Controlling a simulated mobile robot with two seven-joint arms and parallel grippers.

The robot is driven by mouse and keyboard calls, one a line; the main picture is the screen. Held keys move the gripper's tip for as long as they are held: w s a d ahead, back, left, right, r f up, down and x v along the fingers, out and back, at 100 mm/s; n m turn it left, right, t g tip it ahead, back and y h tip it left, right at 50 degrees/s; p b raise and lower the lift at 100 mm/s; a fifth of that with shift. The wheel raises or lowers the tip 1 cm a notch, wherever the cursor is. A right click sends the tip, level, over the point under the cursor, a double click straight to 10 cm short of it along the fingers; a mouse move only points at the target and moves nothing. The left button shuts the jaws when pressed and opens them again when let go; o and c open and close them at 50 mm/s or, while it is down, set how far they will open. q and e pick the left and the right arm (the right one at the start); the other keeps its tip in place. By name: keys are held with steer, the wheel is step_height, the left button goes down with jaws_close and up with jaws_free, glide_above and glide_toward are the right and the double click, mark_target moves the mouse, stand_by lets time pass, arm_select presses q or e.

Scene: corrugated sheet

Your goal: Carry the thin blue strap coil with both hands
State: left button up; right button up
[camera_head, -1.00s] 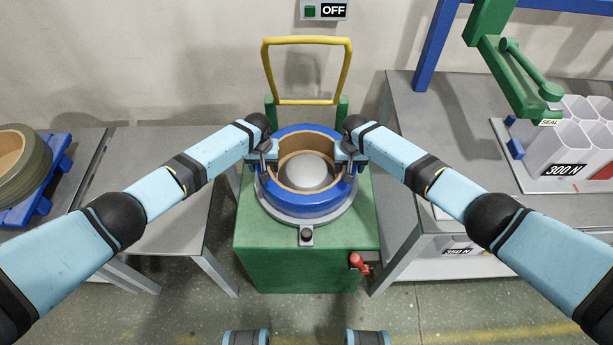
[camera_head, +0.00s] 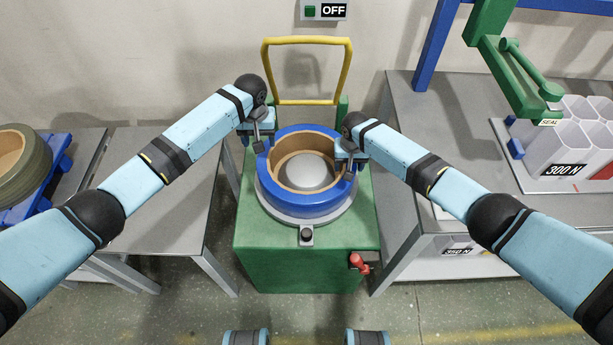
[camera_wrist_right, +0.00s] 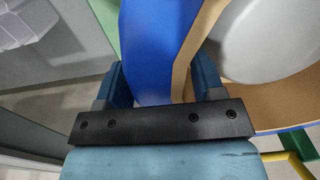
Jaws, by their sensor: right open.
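The blue strap coil (camera_head: 303,205), a ring with a tan inner liner, lies flat on a round grey plate on top of the green machine, around a pale dome. It fills the middle of the right wrist view (camera_wrist_right: 158,45). My right gripper (camera_head: 350,160) is at the coil's right side. In the wrist view its two fingers (camera_wrist_right: 162,82) stand apart on either side of the coil's wall, with the jaws open. My left gripper (camera_head: 258,142) is open and empty, just beyond the coil's upper left edge and raised clear of it.
The green machine (camera_head: 300,265) has a yellow hoop handle (camera_head: 307,41) behind and a red knob (camera_head: 358,262) in front. A grey table (camera_head: 170,185) stands left, mostly bare. A workbench (camera_head: 420,115) stands right. An olive coil (camera_head: 22,170) lies on a blue pallet at far left.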

step_height(320, 180, up, 11)
steer(key=shift+r, duration=0.1)
stand_by(0.7)
